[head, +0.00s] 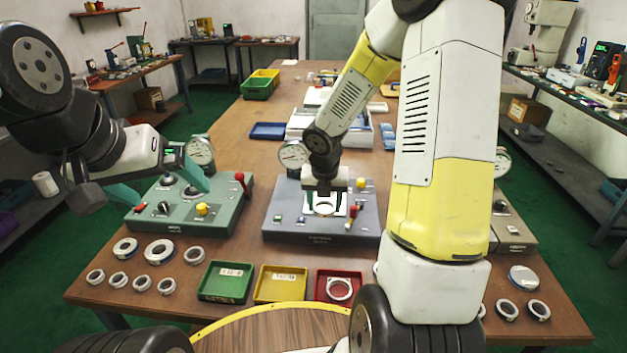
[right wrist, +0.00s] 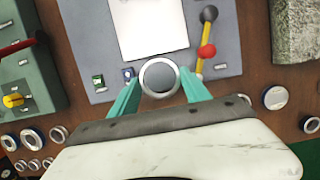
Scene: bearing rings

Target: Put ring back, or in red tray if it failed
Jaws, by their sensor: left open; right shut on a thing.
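My right gripper (head: 325,202) is shut on a metal ring (right wrist: 158,77). It holds the ring above the front part of the blue-grey machine (head: 292,222); the ring shows between the teal fingertips in the right wrist view (right wrist: 157,88). My left gripper (head: 160,186) is open and empty over the green machine (head: 221,217). The red tray (head: 321,295) stands at the front table edge with one ring (head: 339,289) in it. Several loose rings lie front left, among them a larger one (head: 159,252). I cannot tell any marking on the held ring.
A green tray (head: 226,293) and a yellow tray (head: 281,295) stand left of the red tray. More rings (head: 507,309) lie front right. My right arm hides part of the table.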

